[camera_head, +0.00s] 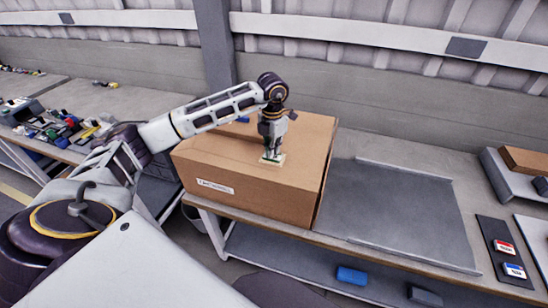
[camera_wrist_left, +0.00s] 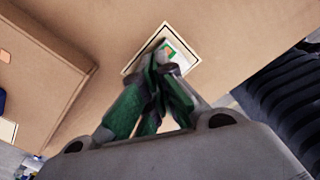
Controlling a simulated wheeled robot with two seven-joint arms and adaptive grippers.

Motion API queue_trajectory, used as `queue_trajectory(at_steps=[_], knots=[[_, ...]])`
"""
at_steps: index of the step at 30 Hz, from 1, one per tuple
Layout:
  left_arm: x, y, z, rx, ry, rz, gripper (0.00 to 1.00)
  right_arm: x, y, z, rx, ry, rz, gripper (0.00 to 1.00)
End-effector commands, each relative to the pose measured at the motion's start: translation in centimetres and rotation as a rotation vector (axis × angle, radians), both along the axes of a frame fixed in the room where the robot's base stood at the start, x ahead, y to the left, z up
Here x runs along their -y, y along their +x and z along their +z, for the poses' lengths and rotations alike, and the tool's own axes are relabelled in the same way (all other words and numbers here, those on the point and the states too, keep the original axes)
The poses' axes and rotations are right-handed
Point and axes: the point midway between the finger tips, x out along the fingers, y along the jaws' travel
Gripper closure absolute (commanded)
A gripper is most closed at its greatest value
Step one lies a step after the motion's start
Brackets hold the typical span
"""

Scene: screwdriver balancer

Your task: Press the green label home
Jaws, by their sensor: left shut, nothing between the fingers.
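The green label (camera_head: 273,159) lies on top of a large closed cardboard box (camera_head: 235,192), near the box's front edge. My right gripper is not in view.
The box stands on a workbench beside a grey mat (camera_head: 395,210). Red and blue labelled items lie on a dark tray (camera_head: 490,235) at the right. A blue object (camera_head: 352,275) is on the lower shelf. Another bench (camera_head: 60,125) at left holds many small parts.

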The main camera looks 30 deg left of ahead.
Motion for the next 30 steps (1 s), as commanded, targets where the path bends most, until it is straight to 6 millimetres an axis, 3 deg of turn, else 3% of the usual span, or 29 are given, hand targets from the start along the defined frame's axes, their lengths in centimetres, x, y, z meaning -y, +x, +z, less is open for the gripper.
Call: queue_trajectory(at_steps=[13, 30], knots=[[0.0, 0.0, 0.1, -0.001, 0.0, 0.0, 1.0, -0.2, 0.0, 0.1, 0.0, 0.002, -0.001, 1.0], [0.0, 0.0, 2.8, -0.001, 0.0, 0.0, 1.0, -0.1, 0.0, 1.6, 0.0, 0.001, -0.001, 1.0]])
